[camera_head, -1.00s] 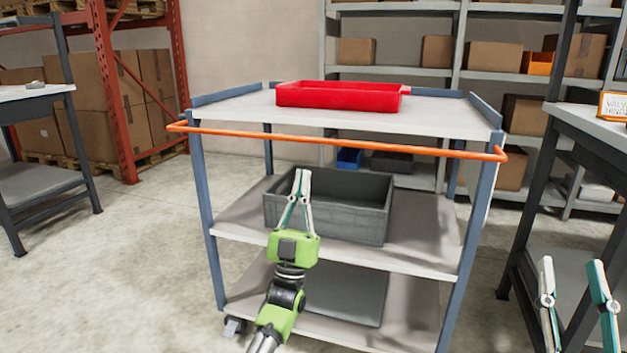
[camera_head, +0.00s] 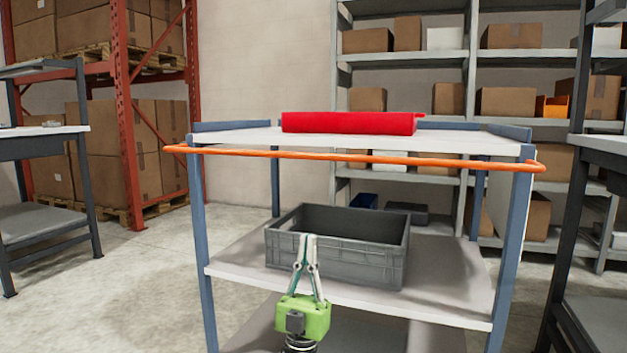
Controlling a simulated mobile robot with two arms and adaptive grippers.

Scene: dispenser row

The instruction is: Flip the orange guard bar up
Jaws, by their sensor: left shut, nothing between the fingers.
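The orange guard bar (camera_head: 350,157) runs across the front of the cart, a little below the top shelf's front edge, with its ends bent back at the two front posts. My left gripper (camera_head: 306,240) is shut and empty. It points upward below the bar, in front of the grey crate on the middle shelf, and its fingertips are apart from the bar. My right gripper is out of view.
A red tray (camera_head: 350,123) sits on the cart's top shelf (camera_head: 450,143). The grey crate (camera_head: 338,267) stands on the middle shelf (camera_head: 455,285). Dark tables stand at the left (camera_head: 45,140) and right edges. Shelving with boxes is behind.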

